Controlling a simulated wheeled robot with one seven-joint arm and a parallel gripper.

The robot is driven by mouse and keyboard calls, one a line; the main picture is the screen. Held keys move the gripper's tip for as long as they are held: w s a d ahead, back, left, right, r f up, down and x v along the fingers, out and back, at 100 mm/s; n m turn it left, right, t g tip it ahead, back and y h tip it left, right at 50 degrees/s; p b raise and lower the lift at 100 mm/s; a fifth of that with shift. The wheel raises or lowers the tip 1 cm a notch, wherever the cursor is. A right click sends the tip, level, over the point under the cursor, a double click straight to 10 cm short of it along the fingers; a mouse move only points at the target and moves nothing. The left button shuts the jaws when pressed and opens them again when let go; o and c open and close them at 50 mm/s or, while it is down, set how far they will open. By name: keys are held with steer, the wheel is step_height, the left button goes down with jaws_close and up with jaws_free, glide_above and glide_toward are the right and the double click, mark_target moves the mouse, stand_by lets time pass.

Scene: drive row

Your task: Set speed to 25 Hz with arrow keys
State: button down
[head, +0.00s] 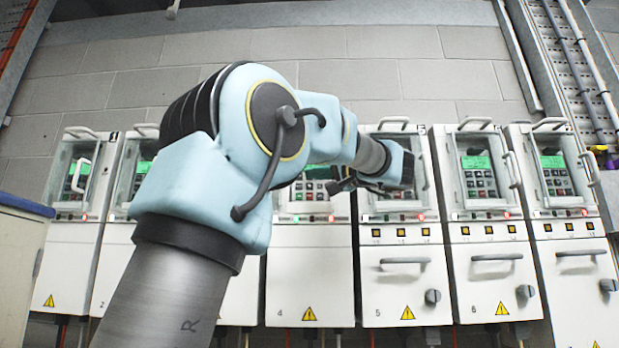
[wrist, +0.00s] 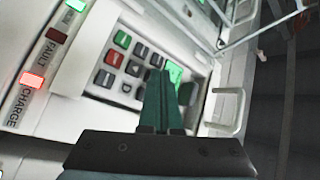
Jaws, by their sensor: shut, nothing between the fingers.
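My gripper (head: 340,186) is at the end of my arm, in front of the drive cabinets near the middle of the row. In the wrist view its two green fingers (wrist: 160,76) are shut together and empty. The fingertips overlap the right part of a keypad (wrist: 125,68) with a green key, a red key and several dark keys. I cannot tell whether they touch a key. The green display (wrist: 173,71) is partly hidden behind the fingers, and its number cannot be read. In the head view, my gripper and arm hide part of the middle panels.
Indicator lamps marked FAULT (wrist: 56,35) and CHARGE (wrist: 32,80) are beside the keypad; the charge lamp glows red. A pale handle (wrist: 228,108) sticks out nearby. Other cabinets, such as number 6 (head: 492,270), stand on both sides with clear covers and handles.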

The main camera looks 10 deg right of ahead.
stand_by(0.3)
steer(key=shift+s+a+b, duration=0.15)
steer(key=shift+s+b, duration=0.6)
steer(key=shift+b, duration=0.05)
steer(key=shift+f+b, duration=0.15)
steer(key=shift+b, duration=0.25)
steer(key=shift+w, duration=0.1)
steer(key=shift+w, duration=0.35)
